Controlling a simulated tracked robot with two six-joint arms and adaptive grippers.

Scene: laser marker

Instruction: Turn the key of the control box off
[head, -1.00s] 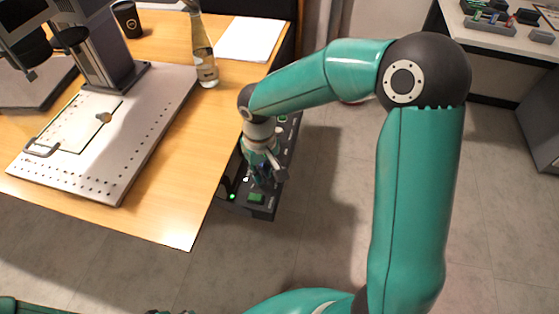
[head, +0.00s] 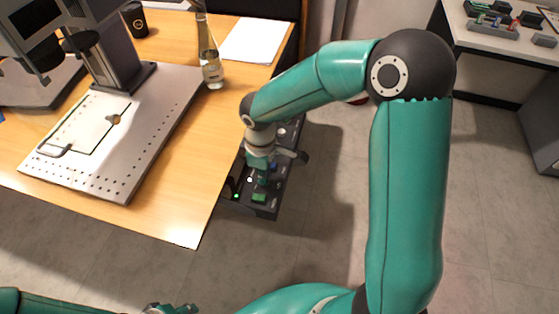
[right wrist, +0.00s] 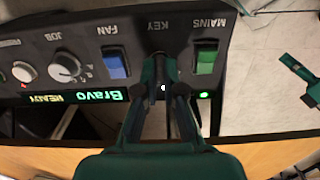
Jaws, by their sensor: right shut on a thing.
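The dark control box (head: 265,210) sits beside the table's right edge in the head view. In the right wrist view its panel (right wrist: 130,35) appears upside down, with MAINS, KEY, FAN and JOB labels. My right gripper (right wrist: 160,72) is shut at the KEY position, between the blue FAN switch (right wrist: 116,65) and the green MAINS switch (right wrist: 205,60). The fingers hide the key, so its angle is not clear. A green lamp (right wrist: 204,94) and the green "Bravo READY" display (right wrist: 75,97) are lit. My left gripper (head: 170,308) shows only partly at the bottom edge.
The wooden table (head: 185,175) carries a perforated metal plate (head: 150,130), a glass bottle (head: 209,60), white paper (head: 252,40) and a black cup (head: 136,20). A second bench (head: 500,45) stands at the upper right. Grey floor is clear between them.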

